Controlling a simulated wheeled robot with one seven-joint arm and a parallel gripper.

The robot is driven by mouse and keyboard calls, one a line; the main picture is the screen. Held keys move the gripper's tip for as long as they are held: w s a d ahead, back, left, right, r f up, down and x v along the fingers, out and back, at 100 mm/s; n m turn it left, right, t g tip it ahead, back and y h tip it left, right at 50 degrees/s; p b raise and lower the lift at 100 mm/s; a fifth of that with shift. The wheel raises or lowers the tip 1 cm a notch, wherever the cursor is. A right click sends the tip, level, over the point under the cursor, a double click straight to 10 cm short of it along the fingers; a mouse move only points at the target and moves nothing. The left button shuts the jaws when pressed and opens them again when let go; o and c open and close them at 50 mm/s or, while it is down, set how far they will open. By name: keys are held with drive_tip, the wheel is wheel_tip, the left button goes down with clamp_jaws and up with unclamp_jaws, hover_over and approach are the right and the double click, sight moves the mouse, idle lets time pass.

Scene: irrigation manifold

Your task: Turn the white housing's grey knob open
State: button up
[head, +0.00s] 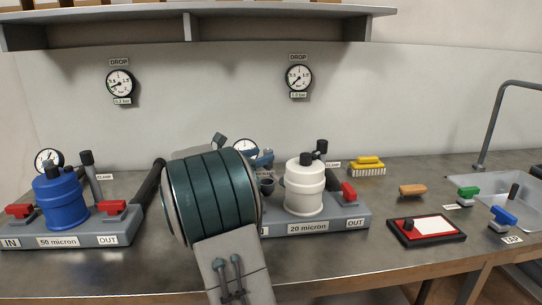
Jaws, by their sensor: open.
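The white housing (305,188) stands upright on a grey base marked 20 micron. It has a dark grey knob (306,159) on its lid and another dark knob (321,146) on a post behind it by the CLAMP label. A small dark round part (267,185) sits at its left. I cannot tell which is the task's knob. My gripper (242,150) is mostly hidden behind my dark green arm link. What look like its blue-grey finger parts show left of the housing, spread apart and apart from its lid.
A blue housing (60,198) stands on a 50 micron base at left. A red valve handle (348,193) is at the white unit's OUT end. A yellow brush (368,166), orange object (412,190), red-black tray (406,239) and sink (480,186) lie right. The front bench is bare.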

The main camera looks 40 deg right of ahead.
sight(264, 153)
drive_tip(key=d, duration=0.5)
drive_tip(key=shift+w+d, duration=0.15)
drive_tip(key=shift+w, duration=0.1)
drive_tip(key=c, duration=1)
